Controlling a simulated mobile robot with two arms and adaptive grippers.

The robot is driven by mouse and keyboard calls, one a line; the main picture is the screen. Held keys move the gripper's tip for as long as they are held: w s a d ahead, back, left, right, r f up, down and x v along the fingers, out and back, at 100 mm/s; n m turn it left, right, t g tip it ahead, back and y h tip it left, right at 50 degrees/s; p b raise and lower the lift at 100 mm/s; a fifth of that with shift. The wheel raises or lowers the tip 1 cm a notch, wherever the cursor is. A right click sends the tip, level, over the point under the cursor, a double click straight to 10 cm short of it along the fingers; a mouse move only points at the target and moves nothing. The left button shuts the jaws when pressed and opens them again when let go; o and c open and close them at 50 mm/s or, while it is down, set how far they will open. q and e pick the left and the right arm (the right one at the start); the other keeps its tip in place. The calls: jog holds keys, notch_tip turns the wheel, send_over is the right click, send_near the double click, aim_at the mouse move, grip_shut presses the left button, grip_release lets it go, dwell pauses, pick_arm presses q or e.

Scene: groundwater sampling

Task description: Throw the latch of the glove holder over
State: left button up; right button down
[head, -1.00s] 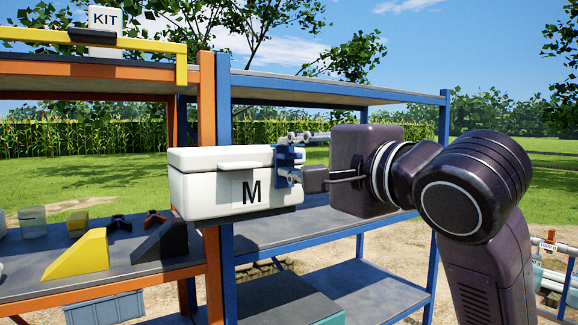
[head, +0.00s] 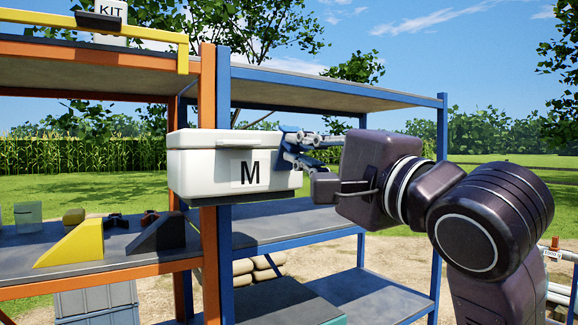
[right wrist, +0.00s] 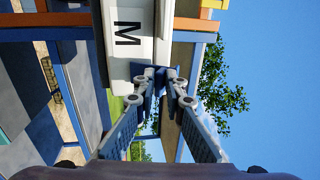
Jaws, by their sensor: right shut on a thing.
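The glove holder (head: 215,172) is a white box marked M, set at the front of the shelves by the orange and blue posts. Its blue latch (head: 287,133) is at the upper right end of the box and looks slanted. My right gripper (head: 294,148) is shut on the latch, reaching in from the right. In the right wrist view the gripper (right wrist: 160,75) has its tips together on the blue piece, beside the white box (right wrist: 146,30). The fingers hide part of the latch. My left gripper is not in view.
Blue shelving (head: 345,95) stands behind and right of the box. Open air lies in front of the box.

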jog(key=shift+f, duration=0.35)
